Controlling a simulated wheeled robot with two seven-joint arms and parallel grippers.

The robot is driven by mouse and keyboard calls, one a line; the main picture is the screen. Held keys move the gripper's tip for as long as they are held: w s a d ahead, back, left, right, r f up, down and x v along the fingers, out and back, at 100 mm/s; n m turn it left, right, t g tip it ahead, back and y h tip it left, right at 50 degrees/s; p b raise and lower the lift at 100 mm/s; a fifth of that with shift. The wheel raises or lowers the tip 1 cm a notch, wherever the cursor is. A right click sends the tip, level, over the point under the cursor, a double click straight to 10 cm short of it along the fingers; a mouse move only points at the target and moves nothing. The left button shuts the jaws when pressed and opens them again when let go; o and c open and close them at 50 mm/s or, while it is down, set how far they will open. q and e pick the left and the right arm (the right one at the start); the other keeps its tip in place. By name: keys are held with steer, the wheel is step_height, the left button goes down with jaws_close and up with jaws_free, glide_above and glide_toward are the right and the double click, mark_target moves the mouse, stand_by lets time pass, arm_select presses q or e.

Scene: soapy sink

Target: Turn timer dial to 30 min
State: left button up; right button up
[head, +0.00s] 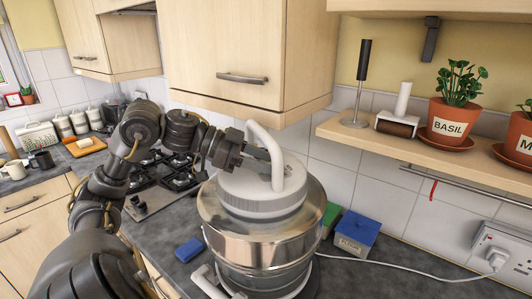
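No timer dial can be made out in the head view. A large shiny metal canister (262,243) with a white lid (262,207) stands on the dark counter. A tall white arched handle (290,160) rises from the lid. My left gripper (262,152) reaches in from the left to the handle, just above the lid. Its fingertips overlap the handle in the picture; whether they grip it is not clear. My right gripper is not in view. The canister's front and lower side are partly cut off by the picture's bottom edge.
A blue sponge (189,250) lies left of the canister; a blue box (356,234) and a green one (330,215) stand right. A white cable (420,275) runs to the wall socket (500,254). A gas hob (165,180) lies behind my arm. A shelf (400,146) holds potted plants.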

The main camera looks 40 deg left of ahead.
arm_select(q)
steer(key=shift+w+d+f, duration=0.25)
steer(key=shift+w+d, duration=0.05)
steer(key=shift+w, duration=0.05)
steer(key=c, duration=0.7)
steer(key=shift+r+m+g, duration=0.1)
steer(key=shift+m+g, duration=0.3)
steer(key=shift+m+g+h+p, duration=0.4)
steer(key=shift+m+h, duration=0.1)
steer(key=shift+h, duration=0.2)
steer(key=o, duration=0.7)
steer(key=shift+a, duration=0.1)
